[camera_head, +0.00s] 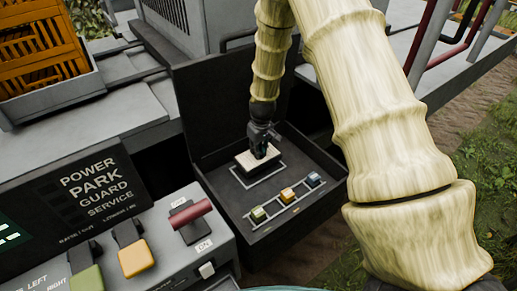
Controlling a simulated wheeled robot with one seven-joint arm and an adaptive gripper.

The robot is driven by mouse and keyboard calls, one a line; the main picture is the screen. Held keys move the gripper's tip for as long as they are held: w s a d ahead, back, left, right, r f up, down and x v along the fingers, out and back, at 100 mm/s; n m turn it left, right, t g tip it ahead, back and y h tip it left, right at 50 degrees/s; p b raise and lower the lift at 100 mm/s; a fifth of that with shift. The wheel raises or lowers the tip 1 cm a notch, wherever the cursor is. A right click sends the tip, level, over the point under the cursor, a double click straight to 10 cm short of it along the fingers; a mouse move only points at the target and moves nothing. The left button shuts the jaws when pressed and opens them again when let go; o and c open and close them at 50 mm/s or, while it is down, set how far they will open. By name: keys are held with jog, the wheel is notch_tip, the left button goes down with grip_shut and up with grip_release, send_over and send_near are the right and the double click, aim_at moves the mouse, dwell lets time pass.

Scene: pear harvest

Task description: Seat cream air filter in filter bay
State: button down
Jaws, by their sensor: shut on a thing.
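The cream air filter (249,161) is a flat, pale block with a dark lower edge. It is in the dark open filter bay (225,199), inside or just above a light outlined rectangle on the bay floor. My gripper (262,152) comes down from above and is shut on the filter near its right part. The fingertips are small and partly hidden against the filter. I cannot tell whether the filter touches the floor.
Green (258,214), yellow (287,195) and blue (313,179) small blocks sit in an outlined row in front of the filter. A control panel with a red handle (190,211) and a yellow lever (135,258) stands at left. An orange crate (38,50) is at upper left.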

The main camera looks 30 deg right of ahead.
jog(key=shift+f+b, duration=0.9)
jog(key=shift+f, duration=1.1)
jog(key=c, duration=0.9)
grip_release()
jog(key=shift+o, duration=0.2)
jog(key=shift+r, duration=0.1)
jog(key=shift+r+p, duration=2.2)
jog(key=shift+r, duration=1.2)
